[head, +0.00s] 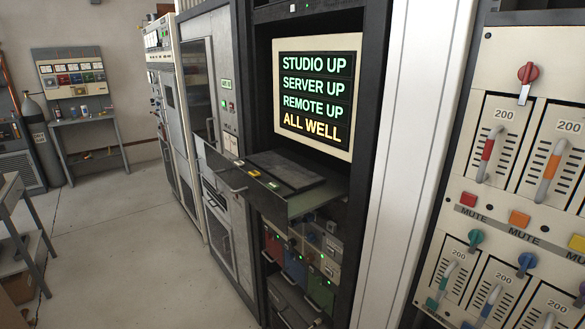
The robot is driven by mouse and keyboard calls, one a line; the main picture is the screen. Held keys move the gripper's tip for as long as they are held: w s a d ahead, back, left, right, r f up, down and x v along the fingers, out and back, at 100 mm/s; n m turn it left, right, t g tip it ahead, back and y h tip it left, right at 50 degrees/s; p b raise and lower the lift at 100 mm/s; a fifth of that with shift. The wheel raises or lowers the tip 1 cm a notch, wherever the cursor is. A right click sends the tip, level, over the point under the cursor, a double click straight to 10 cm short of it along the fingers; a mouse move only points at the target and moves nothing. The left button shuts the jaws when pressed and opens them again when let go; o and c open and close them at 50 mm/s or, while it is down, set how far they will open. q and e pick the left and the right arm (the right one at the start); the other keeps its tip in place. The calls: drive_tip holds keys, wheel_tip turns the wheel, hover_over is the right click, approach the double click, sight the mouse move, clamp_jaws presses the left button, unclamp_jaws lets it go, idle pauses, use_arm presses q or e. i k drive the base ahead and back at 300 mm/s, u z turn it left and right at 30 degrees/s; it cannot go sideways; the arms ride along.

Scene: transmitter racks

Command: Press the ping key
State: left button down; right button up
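No key can be read as the ping key from here. A pulled-out drawer (330,196) juts from the dark rack below the screen. A dark flat panel (285,170) lies in it, too dim for any single key to be made out. Small light tabs, one yellow (254,172) and one pale (274,184), sit on the drawer's front strip. The screen (317,97) above reads STUDIO UP, SERVER UP, REMOTE UP and, in yellow, ALL WELL. Neither of my grippers is in view.
A fader panel (520,225) with coloured knobs and MUTE buttons stands close at the right, past a white post (408,150). Coloured modules (295,268) sit below the drawer. The floor (140,240) at left is open; a bench (85,121) and gas cylinder (42,140) stand farther back.

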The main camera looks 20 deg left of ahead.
sight(254, 173)
drive_tip(key=z, duration=0.15)
drive_tip(key=i, duration=0.85)
drive_tip(key=u, duration=0.35)
